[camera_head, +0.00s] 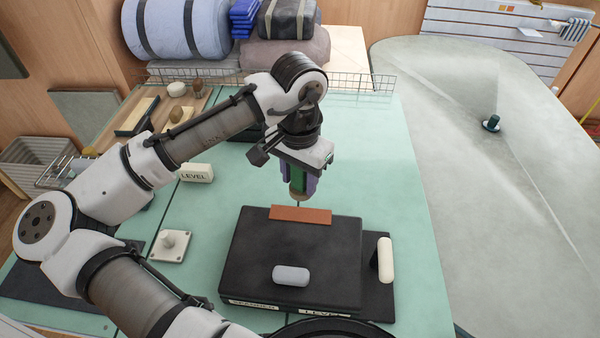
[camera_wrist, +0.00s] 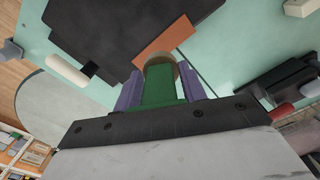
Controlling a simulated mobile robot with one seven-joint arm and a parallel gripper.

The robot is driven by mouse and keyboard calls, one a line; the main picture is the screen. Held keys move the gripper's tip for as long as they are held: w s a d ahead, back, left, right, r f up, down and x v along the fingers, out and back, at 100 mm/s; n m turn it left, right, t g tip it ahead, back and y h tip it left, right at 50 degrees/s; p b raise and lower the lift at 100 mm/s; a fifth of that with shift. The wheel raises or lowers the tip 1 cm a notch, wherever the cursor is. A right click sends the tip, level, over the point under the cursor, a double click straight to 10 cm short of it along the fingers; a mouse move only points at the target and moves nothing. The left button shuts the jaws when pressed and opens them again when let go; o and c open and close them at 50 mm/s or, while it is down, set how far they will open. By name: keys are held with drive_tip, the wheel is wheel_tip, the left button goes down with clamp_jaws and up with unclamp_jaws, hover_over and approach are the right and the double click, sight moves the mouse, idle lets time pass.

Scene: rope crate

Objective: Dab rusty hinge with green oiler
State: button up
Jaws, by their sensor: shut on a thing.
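The rusty hinge (camera_head: 301,214) is a flat orange-brown strip at the far edge of a black block (camera_head: 265,255). It also shows in the wrist view (camera_wrist: 168,36), partly hidden by the oiler's tip. My gripper (camera_head: 301,186) has purple fingers and is shut on the green oiler (camera_wrist: 160,88). The oiler points down, with its tan round end (camera_head: 297,196) just beyond the hinge in the head view. In the wrist view (camera_wrist: 161,60) this end overlaps the hinge's near edge. I cannot tell whether they touch.
A wire rack (camera_head: 340,82) runs behind. The green mat is clear at right.

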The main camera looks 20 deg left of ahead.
drive_tip(key=shift+s+f, duration=0.1)
drive_tip(key=shift+f, duration=0.25)
drive_tip(key=shift+f+b, duration=2.1)
drive_tip(key=shift+f, duration=1.15)
drive_tip(key=shift+f, duration=0.65)
drive_tip(key=shift+r, duration=0.15)
wheel_tip(320, 180, up, 7)
drive_tip(key=p, duration=0.6)
idle(0.4)
